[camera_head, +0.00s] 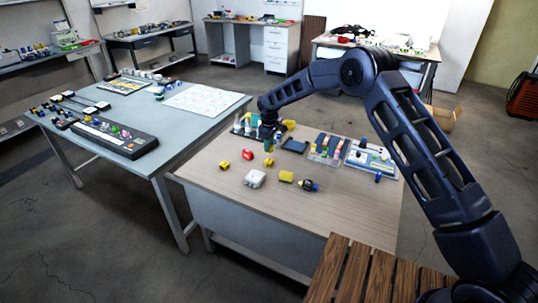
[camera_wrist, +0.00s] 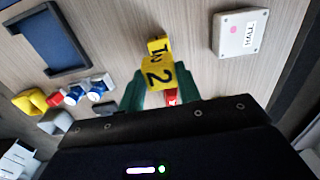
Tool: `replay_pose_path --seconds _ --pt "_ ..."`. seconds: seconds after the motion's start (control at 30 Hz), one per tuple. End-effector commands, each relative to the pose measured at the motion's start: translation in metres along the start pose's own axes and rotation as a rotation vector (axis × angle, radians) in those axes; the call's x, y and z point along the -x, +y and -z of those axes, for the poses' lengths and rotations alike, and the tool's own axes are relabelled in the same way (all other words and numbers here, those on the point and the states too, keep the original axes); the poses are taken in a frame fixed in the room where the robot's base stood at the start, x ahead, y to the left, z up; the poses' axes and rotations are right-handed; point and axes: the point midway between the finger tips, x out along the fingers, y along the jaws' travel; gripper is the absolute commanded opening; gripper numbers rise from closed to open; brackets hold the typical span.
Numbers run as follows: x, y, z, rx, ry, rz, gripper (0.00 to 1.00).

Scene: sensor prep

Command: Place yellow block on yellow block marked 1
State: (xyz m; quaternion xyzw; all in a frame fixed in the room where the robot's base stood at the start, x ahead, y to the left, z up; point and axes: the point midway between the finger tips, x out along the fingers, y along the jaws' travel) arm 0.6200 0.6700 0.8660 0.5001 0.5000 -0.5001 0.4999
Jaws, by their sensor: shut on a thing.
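My gripper (camera_wrist: 158,90) has green fingers shut on a yellow block marked 2 (camera_wrist: 156,74), seen in the wrist view. Another yellow face with dark marks that look like a 1 (camera_wrist: 159,44) shows just beyond the held block; they overlap in the picture, and I cannot tell whether they touch. In the head view my gripper (camera_head: 268,144) is low over the wooden table, with a yellow block (camera_head: 268,162) at its fingertips. Its marks are too small to read there.
A white box labelled HALL (camera_wrist: 238,34) lies close by. A red piece (camera_head: 247,154), another yellow block (camera_head: 224,166) and a yellow cylinder (camera_head: 286,176) are on the wooden table. A dark blue tray (camera_wrist: 83,62) and small parts lie left in the wrist view. The table's front is clear.

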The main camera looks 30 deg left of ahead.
Motion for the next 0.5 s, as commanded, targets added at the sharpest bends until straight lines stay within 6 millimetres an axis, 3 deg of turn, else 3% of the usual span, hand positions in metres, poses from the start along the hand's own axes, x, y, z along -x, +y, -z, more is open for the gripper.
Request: replay_pose_path --seconds 0.27,0.5 --pt "-0.018 0.0 0.0 0.0 0.0 0.0 0.12" --pt "-0.049 0.0 0.0 0.0 -0.001 0.001 0.12"
